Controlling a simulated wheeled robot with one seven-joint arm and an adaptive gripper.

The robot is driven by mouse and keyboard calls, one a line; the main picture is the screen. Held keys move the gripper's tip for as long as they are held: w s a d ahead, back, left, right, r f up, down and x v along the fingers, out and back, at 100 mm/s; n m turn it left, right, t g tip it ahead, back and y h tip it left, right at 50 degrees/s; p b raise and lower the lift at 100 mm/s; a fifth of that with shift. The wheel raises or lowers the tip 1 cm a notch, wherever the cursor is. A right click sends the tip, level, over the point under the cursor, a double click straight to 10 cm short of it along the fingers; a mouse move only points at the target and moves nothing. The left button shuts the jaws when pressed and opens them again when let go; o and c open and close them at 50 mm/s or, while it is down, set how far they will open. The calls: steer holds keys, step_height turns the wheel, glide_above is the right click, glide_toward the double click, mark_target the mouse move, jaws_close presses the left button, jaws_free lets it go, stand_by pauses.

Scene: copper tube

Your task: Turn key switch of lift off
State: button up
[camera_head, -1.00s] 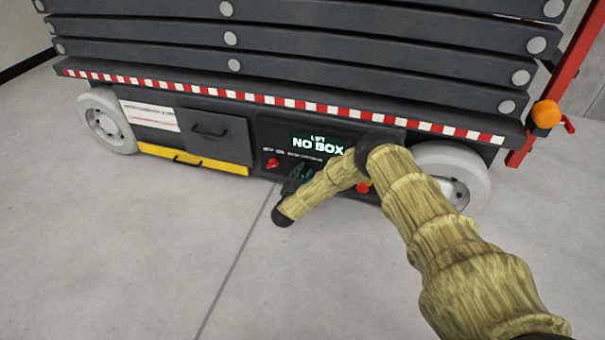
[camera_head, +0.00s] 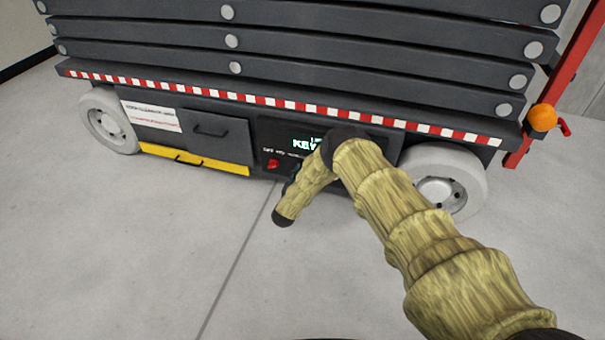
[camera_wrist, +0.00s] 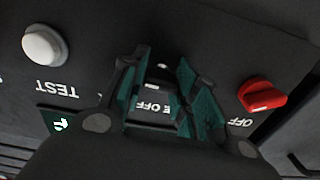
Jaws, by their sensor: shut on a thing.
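The lift's dark control panel (camera_head: 268,140) is low on its side in the head view, with a lit display (camera_head: 306,144) partly covered by my arm. In the wrist view the panel appears upside down. My gripper (camera_wrist: 163,80) is there with its two teal fingers pointing at the panel. The fingers are shut on a small part, apparently the key switch (camera_wrist: 163,67), of which only a pale bit shows between them. A label (camera_wrist: 152,106) ending in "E OFF" is visible between the fingers. The key's exact angle cannot be told.
A red rotary knob (camera_wrist: 262,95) marked OFF sits to the right of the fingers in the wrist view. A pale round button (camera_wrist: 43,45) marked TEST is at the left. Wheels (camera_head: 440,182) flank the panel. The floor (camera_head: 130,260) in front is clear.

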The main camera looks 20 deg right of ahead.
steer(key=shift+s+d+f+n, duration=0.1)
steer(key=shift+f+n, duration=0.05)
steer(key=shift+n, duration=0.15)
steer(key=o, duration=1)
steer(key=v, duration=1.2)
